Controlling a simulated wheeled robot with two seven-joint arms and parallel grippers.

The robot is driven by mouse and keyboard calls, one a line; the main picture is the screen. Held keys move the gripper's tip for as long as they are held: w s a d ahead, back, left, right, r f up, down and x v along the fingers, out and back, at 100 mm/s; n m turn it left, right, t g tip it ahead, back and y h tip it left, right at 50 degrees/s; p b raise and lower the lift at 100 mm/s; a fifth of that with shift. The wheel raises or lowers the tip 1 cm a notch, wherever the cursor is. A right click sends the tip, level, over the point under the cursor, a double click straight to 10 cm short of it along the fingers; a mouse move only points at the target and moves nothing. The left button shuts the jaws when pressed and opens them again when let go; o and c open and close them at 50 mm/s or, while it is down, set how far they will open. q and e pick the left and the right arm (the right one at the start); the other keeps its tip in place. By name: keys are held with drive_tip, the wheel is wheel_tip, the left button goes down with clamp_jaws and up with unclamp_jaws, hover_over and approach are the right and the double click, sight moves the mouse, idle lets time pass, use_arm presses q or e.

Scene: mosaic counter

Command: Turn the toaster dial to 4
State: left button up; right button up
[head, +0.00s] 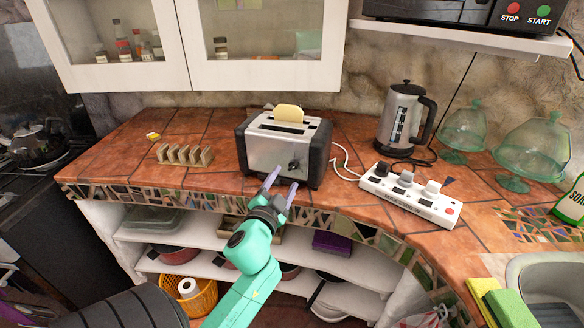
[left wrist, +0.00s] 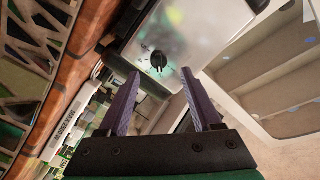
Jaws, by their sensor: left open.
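The silver and black toaster (head: 268,150) stands on the tiled counter with a slice of bread (head: 289,113) sticking out of its top. Its dark dial (head: 293,165) is on the front face, towards the right. The dial (left wrist: 158,60) also shows in the left wrist view, with small marks around it that I cannot read. My left gripper (head: 286,178) is open in front of the toaster. In the left wrist view its two purple fingers (left wrist: 159,76) point at the dial from either side, with nothing between them. I cannot tell whether they touch it. My right gripper is not in view.
A toast rack (head: 184,155) stands left of the toaster. A white power strip (head: 409,197) with plugs lies to the right, with a kettle (head: 402,120) behind it. Glass domes (head: 531,150) stand further right. Cabinets (head: 264,45) hang above. The counter left of the toaster is mostly clear.

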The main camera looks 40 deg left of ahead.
sight(292, 168)
use_arm(q)
drive_tip(key=x, duration=0.5)
drive_tip(key=shift+f, duration=0.1)
drive_tip(key=shift+d, duration=0.1)
clamp_jaws()
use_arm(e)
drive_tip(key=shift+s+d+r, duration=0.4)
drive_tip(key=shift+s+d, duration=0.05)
use_arm(q)
drive_tip(key=shift+m+p, duration=0.3)
drive_tip(key=shift+m, duration=0.1)
drive_tip(key=m, duration=0.3)
drive_tip(key=shift+m+p, duration=0.3)
drive_tip(key=m, duration=0.4)
drive_tip(key=shift+m+p, duration=0.3)
drive_tip(key=shift+p, duration=0.05)
drive_tip(key=m, duration=0.4)
drive_tip(key=shift+p, duration=0.4)
drive_tip(key=m+p, duration=0.1)
drive_tip(key=m, duration=0.3)
drive_tip(key=shift+m, duration=0.3)
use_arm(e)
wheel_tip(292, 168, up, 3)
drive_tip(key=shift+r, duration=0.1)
